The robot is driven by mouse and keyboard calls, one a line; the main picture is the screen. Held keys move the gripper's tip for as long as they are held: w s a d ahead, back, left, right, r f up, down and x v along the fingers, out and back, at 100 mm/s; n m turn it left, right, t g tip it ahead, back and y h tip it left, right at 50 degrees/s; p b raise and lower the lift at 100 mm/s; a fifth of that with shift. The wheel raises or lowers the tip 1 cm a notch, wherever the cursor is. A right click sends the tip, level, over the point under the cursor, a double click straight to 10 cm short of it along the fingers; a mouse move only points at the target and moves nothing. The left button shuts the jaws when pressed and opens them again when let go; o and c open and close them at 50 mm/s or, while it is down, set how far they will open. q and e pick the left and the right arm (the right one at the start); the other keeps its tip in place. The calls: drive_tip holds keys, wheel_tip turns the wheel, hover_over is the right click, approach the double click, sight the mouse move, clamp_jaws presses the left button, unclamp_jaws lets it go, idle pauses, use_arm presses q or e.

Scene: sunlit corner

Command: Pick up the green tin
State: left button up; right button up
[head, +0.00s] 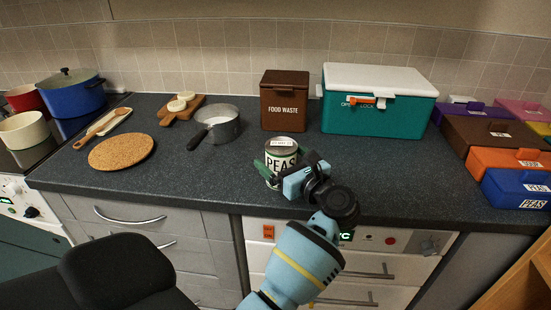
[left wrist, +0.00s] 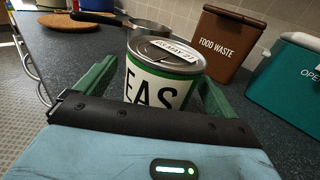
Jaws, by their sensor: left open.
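The green tin (head: 281,152) stands upright on the dark worktop near its front edge. It has a silver lid and a white band reading PEAS. My left gripper (head: 279,170) is open and reaches in low from the front right. In the left wrist view, the tin (left wrist: 160,72) stands between the two green fingers of the open gripper (left wrist: 157,85), one on each side. I cannot tell whether either finger touches it. The tin's lower part is hidden behind the gripper body in that view. My right gripper is not in view.
A brown food waste bin (head: 285,103) and a teal box with a white lid (head: 375,112) stand behind the tin. A saucepan (head: 222,127) is to its left, with a cork mat (head: 121,152) further left. Labelled boxes, one orange (head: 497,158), fill the right end.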

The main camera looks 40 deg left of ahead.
use_arm(q)
drive_tip(key=shift+w+a, duration=0.25)
drive_tip(key=shift+a, duration=0.35)
drive_tip(key=shift+s+d, duration=0.1)
drive_tip(key=shift+d, duration=0.05)
drive_tip(key=shift+c, duration=0.6)
drive_tip(key=c, duration=1.3)
drive_tip(key=shift+r, duration=0.1)
wheel_tip(320, 180, up, 10)
